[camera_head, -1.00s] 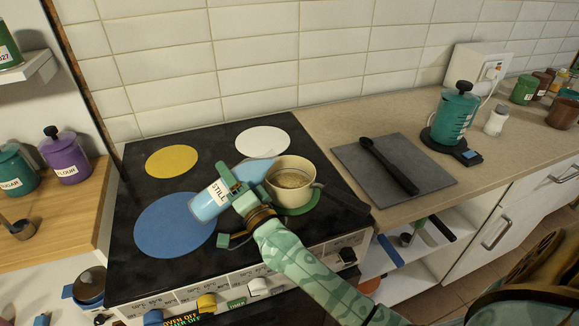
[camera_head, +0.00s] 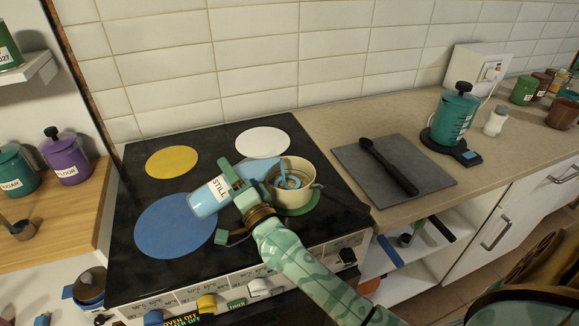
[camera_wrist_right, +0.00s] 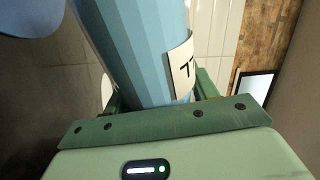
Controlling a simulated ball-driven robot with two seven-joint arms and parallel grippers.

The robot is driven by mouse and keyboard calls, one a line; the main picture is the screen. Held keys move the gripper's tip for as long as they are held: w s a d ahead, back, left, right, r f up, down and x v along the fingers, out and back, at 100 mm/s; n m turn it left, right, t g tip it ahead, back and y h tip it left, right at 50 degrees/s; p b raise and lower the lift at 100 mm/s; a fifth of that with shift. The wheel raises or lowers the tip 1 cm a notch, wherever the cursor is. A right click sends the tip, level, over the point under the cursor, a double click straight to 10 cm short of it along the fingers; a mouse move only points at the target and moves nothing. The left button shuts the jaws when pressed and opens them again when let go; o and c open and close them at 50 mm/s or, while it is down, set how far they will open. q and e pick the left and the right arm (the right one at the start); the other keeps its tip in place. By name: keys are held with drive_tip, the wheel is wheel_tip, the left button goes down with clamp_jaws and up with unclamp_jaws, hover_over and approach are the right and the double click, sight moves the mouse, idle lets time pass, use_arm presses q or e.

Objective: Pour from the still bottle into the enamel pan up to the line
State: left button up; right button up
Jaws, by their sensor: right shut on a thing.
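The still bottle (camera_head: 206,200) is light blue with a white label reading STILL. My right gripper (camera_head: 236,188) is shut on it and holds it tilted, neck toward the right. Its blue body also shows close up in the right wrist view (camera_wrist_right: 135,40). The cream enamel pan (camera_head: 309,190) sits on the green hob disc, with its dark handle toward the lower right. The bottle's mouth is over the pan's left rim, and a blue stream falls into the pan. Blue and tan patches show inside; I cannot make out the line. My left gripper is out of view.
The black hob (camera_head: 135,270) has blue (camera_head: 170,228), yellow (camera_head: 172,162) and white (camera_head: 263,141) discs. A grey mat (camera_head: 400,150) with a black utensil (camera_head: 388,166) lies to the right. A teal canister (camera_head: 455,115) stands beyond it. The tiled wall is behind.

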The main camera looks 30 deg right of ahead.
drive_tip(key=shift+d+r+m+h+p, duration=0.4)
drive_tip(key=shift+d+r+m+p, duration=0.1)
drive_tip(key=shift+r+m, duration=0.35)
idle(2.0)
